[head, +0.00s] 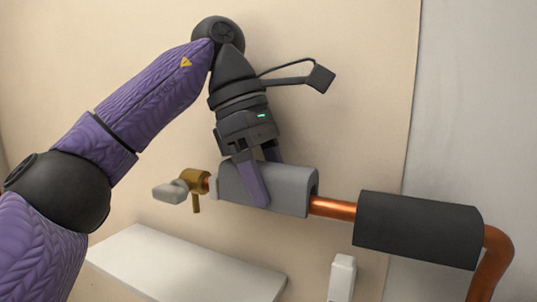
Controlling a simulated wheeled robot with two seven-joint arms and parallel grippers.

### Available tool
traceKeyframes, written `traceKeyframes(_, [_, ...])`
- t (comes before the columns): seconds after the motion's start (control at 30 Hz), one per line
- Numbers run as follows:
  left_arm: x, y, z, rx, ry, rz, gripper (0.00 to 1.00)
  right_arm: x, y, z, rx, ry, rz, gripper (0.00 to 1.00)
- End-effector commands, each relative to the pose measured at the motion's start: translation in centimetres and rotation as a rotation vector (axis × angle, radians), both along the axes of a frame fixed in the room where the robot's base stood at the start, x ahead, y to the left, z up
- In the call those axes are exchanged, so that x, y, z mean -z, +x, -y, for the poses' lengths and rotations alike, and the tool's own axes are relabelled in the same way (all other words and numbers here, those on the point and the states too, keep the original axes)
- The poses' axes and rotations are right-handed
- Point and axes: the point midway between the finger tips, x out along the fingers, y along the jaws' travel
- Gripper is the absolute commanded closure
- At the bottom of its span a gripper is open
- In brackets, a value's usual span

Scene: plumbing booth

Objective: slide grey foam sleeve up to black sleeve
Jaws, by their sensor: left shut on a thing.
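The grey foam sleeve (294,190) sits around the copper pipe, toward its left end. The black sleeve (418,229) is around the same pipe further right, close to the bend. A short length of bare copper pipe (333,208) shows between the two sleeves, so they are apart. My left gripper (262,182) comes from above and is shut on the grey foam sleeve, one finger across its front and the other mostly hidden behind it. My right gripper is not in view.
A brass valve (191,184) with a pale grey handle (170,192) is at the pipe's left end. A white shelf (180,268) lies below, and a small white bottle-like object (342,277) stands under the gap. The pipe bends down at the right (496,255). A beige wall panel is behind.

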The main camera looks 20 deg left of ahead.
Motion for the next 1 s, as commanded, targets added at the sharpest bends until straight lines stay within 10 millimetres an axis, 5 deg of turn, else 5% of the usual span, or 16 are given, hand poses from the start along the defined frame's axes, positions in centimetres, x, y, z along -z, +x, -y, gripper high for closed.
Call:
traceKeyframes(0.2, [1.8,0.0,0.1,0.000,0.000,-0.001,0.96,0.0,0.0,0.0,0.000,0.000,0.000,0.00])
traceKeyframes(1.0, [1.7,-0.2,4.9,-0.001,0.000,0.001,0.96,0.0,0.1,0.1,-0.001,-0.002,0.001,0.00])
